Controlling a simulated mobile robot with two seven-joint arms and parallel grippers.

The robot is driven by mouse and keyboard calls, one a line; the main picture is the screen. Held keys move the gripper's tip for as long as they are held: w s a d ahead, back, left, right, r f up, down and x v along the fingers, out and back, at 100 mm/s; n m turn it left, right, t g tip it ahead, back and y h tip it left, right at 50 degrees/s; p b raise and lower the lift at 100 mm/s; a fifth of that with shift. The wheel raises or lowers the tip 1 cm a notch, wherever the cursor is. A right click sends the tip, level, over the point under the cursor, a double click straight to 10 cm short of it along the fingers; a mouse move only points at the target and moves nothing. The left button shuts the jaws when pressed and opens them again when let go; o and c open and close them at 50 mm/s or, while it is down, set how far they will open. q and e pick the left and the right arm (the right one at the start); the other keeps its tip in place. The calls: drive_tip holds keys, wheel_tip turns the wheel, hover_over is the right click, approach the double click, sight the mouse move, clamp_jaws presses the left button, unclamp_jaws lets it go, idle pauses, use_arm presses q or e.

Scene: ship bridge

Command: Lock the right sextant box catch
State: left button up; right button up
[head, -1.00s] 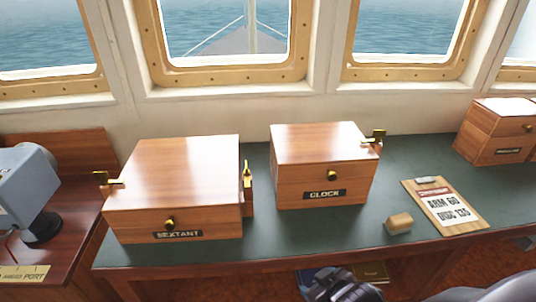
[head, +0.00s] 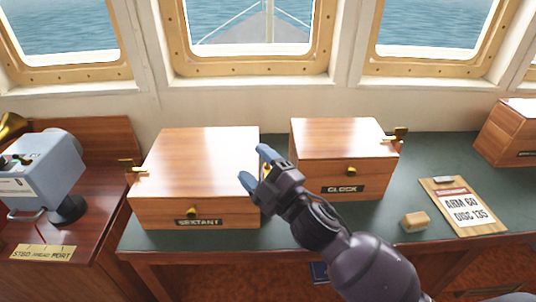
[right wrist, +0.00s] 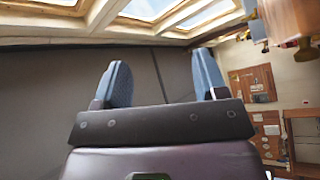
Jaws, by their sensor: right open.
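The sextant box (head: 190,155) is a closed wooden box with a SEXTANT label and a small brass knob on its front. Its left brass catch (head: 134,167) sticks out at the left side. Its right catch is hidden behind my right gripper (head: 257,166) in the head view. That gripper is over the right edge of the box, open, its blue fingers apart with nothing seen between them. Whether it touches the box or catch I cannot tell. In the right wrist view the open fingers (right wrist: 163,76) face a grey surface. My left gripper is not in view.
The clock box (head: 340,140) stands close to the right, with a brass catch (head: 396,135). A wooden block (head: 414,221) and a clipboard (head: 462,205) lie on the green desk top (head: 180,243). A grey-blue instrument (head: 45,165) stands at the left. Another box (head: 508,135) is far right.

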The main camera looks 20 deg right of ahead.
drive_tip(key=s+a+r+n+g+y, duration=0.1)
drive_tip(key=a+r+n+g+y, duration=0.5)
drive_tip(key=a+n+g+y, duration=0.65)
drive_tip(key=n+g+h+p, duration=0.2)
drive_tip(key=n+g+h, duration=0.5)
drive_tip(key=n+h, duration=1.4)
hover_over(267, 167)
drive_tip(key=w, duration=0.2)
drive_tip(key=shift+t, duration=0.25)
drive_tip(key=f, duration=0.9)
drive_tip(key=shift+s+d+f+p, duration=0.1)
drive_tip(key=shift+d+f+p, duration=0.05)
drive_tip(key=shift+d+p, duration=0.25)
drive_tip(key=shift+a+f, duration=0.1)
drive_tip(key=shift+f, duration=0.5)
drive_tip(key=shift+c, duration=0.2)
